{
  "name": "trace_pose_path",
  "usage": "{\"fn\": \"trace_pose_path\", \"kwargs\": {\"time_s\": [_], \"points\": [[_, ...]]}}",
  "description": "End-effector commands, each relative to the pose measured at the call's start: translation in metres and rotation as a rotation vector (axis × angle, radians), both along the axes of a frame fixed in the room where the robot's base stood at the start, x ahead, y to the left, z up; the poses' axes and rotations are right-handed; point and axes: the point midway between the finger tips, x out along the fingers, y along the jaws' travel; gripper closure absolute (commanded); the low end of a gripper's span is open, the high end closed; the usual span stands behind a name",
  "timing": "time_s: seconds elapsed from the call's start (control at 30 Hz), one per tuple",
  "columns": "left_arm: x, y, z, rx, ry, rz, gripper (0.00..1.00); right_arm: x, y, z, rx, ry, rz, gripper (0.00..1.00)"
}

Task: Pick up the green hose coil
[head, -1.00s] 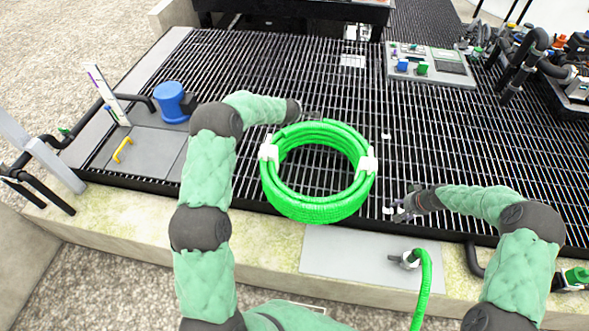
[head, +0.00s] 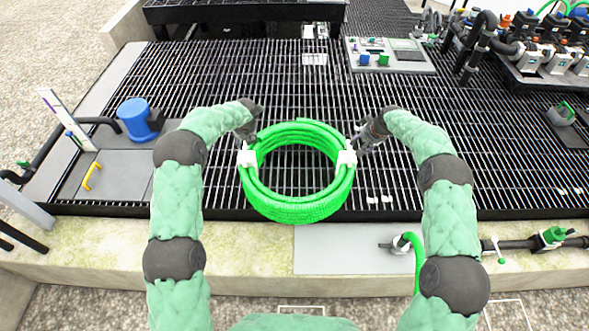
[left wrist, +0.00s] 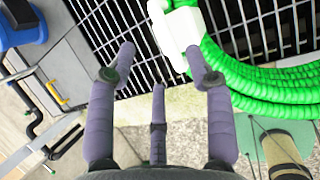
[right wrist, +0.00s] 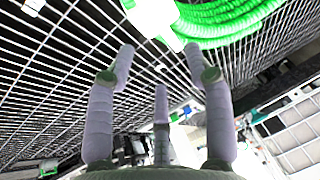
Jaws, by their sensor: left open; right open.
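The green hose coil (head: 297,209) lies on the dark grating in the head view, with a white clip on its left side (head: 247,158) and another on its right side (head: 346,158). My left gripper (head: 246,136) is at the left clip; in the left wrist view its open fingers (left wrist: 160,65) are close to the white clip (left wrist: 178,28), with the coil (left wrist: 270,90) to the right. My right gripper (head: 362,142) is beside the right clip. In the right wrist view its open fingers (right wrist: 160,65) are just short of the white clip (right wrist: 155,18). Whether any finger touches is unclear.
A control panel (head: 390,55) is behind right, and a manifold with valves (head: 545,60) at far right. A green hose (head: 416,255) rises at a fitting on the front ledge.

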Motion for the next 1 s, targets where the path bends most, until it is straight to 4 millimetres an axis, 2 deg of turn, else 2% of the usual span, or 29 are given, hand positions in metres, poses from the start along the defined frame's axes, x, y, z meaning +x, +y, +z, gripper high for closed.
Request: {"fn": "trace_pose_path", "kwargs": {"time_s": [0.27, 0.8, 1.0], "points": [[0.005, 0.003, -0.015, 0.000, 0.001, -0.001, 0.47, 0.005, 0.004, -0.015, 0.001, 0.002, 0.001, 0.47], [0.031, 0.018, -0.078, 0.000, 0.000, -0.001, 0.47, 0.030, 0.018, -0.078, -0.001, 0.002, -0.001, 0.47], [0.037, 0.020, -0.091, 0.000, -0.001, -0.001, 0.47, 0.037, 0.020, -0.091, 0.000, -0.001, -0.001, 0.47]]}}
